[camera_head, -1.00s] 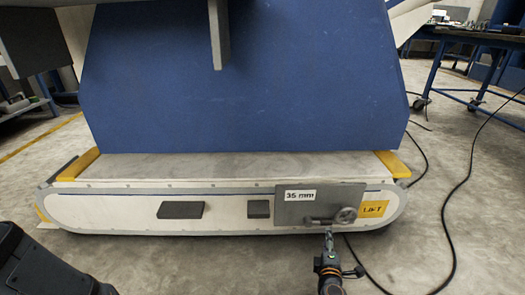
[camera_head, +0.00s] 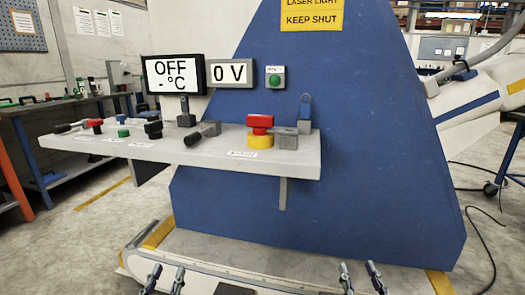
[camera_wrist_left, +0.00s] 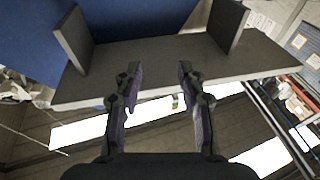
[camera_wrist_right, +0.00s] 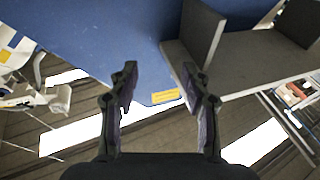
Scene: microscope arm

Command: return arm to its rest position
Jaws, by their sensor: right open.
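My left gripper (camera_head: 163,278) is at the bottom edge of the head view, left of centre, below the grey shelf (camera_head: 105,148). Its fingers are apart with nothing between them, as the left wrist view (camera_wrist_left: 160,82) also shows. My right gripper (camera_head: 360,275) is at the bottom edge, right of centre, in front of the blue stand (camera_head: 370,150). Its fingers are apart and empty in the right wrist view (camera_wrist_right: 160,85). Both grippers point upward and touch nothing that I can see. The 35 mm plate and the crank on the base are out of view.
The shelf carries a red-and-yellow switch (camera_head: 260,132), several knobs and levers, and an OFF display (camera_head: 172,77). A 0 V display (camera_head: 232,73) hangs beside it. The pale base (camera_head: 215,250) lies below the stand. Floor is open at left.

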